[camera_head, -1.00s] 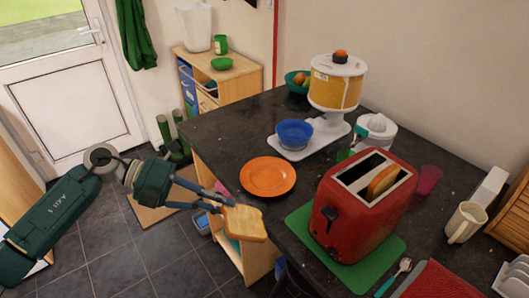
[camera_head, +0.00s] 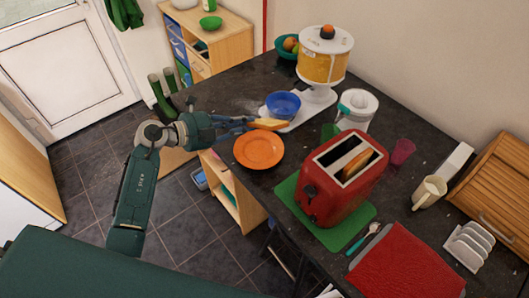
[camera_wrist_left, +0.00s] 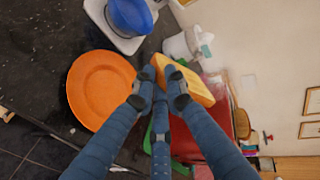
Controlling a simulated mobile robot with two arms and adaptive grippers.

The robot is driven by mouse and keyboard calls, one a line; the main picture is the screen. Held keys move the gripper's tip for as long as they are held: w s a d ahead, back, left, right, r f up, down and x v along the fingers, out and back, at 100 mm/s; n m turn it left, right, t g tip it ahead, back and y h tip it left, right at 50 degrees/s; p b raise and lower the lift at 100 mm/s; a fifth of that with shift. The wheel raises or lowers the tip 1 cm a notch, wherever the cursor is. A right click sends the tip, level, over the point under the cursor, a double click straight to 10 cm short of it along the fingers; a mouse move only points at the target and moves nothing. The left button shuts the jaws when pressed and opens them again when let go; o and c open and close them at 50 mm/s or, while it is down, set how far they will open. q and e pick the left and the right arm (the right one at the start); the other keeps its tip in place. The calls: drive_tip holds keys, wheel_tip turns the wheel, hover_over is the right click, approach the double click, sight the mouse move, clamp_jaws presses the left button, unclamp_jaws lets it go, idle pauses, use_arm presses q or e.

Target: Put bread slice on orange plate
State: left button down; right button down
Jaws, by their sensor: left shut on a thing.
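The orange plate (camera_head: 259,150) lies empty on the dark counter near its left edge. It also shows in the left wrist view (camera_wrist_left: 98,90). My left gripper (camera_head: 247,124) is shut on a bread slice (camera_head: 268,124) above the counter, just behind the plate in the head view. In the left wrist view the slice (camera_wrist_left: 186,78) sits at the fingertips, to the right of the plate. Another slice (camera_head: 357,164) stands in a slot of the red toaster (camera_head: 335,188). My right gripper is not in view.
The toaster stands on a green mat (camera_head: 348,232) to the right. A white juicer (camera_head: 357,108) and a pink cup (camera_head: 402,151) stand farther right.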

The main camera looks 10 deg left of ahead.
use_arm(q)
wheel_tip(320, 180, down, 8)
drive_tip(key=b, duration=0.7)
drive_tip(key=shift+f, duration=0.1)
drive_tip(key=shift+f+b, duration=0.4)
drive_tip(key=shift+f, duration=0.1)
drive_tip(key=c, duration=1.9)
unclamp_jaws()
drive_tip(key=shift+c, duration=0.2)
